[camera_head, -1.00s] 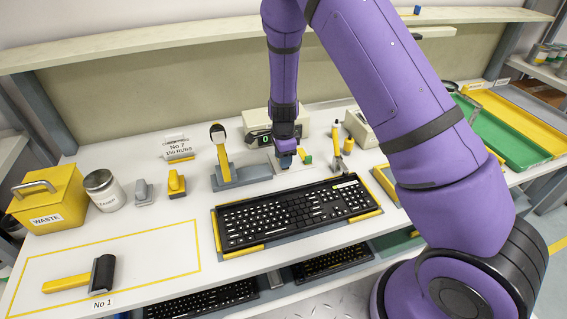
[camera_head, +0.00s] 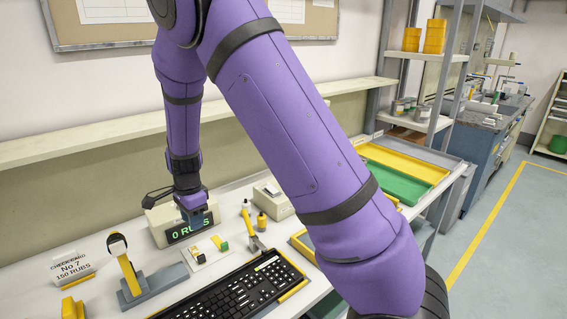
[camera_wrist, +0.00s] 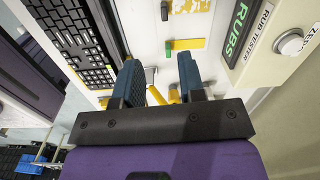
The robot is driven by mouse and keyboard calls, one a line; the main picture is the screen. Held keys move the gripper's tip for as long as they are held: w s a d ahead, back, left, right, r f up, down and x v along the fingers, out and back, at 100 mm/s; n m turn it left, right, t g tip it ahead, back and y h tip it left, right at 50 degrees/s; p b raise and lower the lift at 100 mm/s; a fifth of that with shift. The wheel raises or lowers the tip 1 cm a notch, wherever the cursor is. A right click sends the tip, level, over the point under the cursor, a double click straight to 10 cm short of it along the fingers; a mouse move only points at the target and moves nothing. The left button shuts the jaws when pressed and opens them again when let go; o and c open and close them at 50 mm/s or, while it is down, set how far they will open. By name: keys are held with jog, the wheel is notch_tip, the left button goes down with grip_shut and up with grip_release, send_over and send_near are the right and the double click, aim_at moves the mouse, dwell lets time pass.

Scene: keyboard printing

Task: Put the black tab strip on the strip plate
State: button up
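My gripper (camera_head: 194,222) hangs over the back of the bench, in front of the rub tester. In the wrist view its two blue fingers (camera_wrist: 160,78) are apart with nothing held between them. A pale plate (camera_wrist: 150,42) lies on the bench beyond the fingertips. It may be the strip plate, but I cannot be sure. A small green strip with a yellow end (camera_wrist: 188,44) is on it, and it also shows in the head view (camera_head: 219,243). A yellow-and-white piece (camera_wrist: 190,5) lies farther up. I cannot pick out the black tab strip with certainty.
The black keyboard (camera_head: 240,294) lies in front. The rub tester (camera_head: 158,226) reads 0 RUBS behind the gripper. A grey stand with a yellow handle (camera_head: 128,276) is at left. Yellow-handled tools (camera_head: 247,216) stand at right. Green (camera_head: 395,184) and yellow (camera_head: 405,161) trays are farther right.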

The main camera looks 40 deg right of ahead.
jog(key=s+d+r+n+t+y, duration=0.15)
jog(key=s+r+n, duration=0.25)
jog(key=s+r, duration=0.45)
jog(key=s+d+r+n+t, duration=0.1)
jog(key=s+d+r+n, duration=0.3)
jog(key=r, duration=0.8)
jog(key=s+d+r+n+t+h, duration=0.1)
jog(key=s+r+n, duration=0.2)
jog(key=s, duration=0.7)
jog(key=s+d+r+n+t+h, duration=0.1)
jog(key=s+r+n, duration=0.3)
jog(key=s, duration=0.5)
jog(key=shift+s+d+r+n, duration=0.15)
jog(key=shift+s+d+n, duration=0.3)
jog(key=shift+n, duration=0.55)
jog(key=shift+o, duration=0.2)
jog(key=shift+w+t, duration=0.1)
jog(key=shift+t, duration=0.15)
